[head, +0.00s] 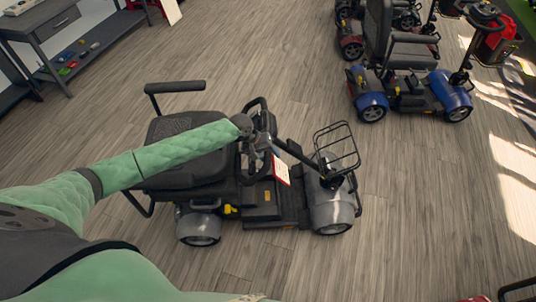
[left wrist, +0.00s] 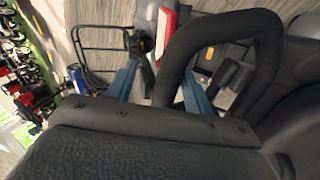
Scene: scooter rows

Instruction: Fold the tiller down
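The grey scooter (head: 330,205) stands side-on in the middle of the head view, its seat to the left and its wire basket to the right. Its black tiller (head: 298,154) slopes from the front up toward the seat, with a looped handlebar (head: 255,103) at the top. My left gripper (head: 262,150) is at the tiller head, partly hidden there by the dark parts. In the left wrist view its two blue fingers (left wrist: 160,85) are spread apart. One side of the handlebar loop (left wrist: 262,55) passes between them, with gaps visible. My right gripper is not in view.
A blue scooter (head: 425,92) stands at the upper right, with others behind it. A grey desk (head: 45,25) with small items is at the upper left. A red and white card (head: 281,170) hangs at the tiller. Wooden floor (head: 440,200) is clear to the right.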

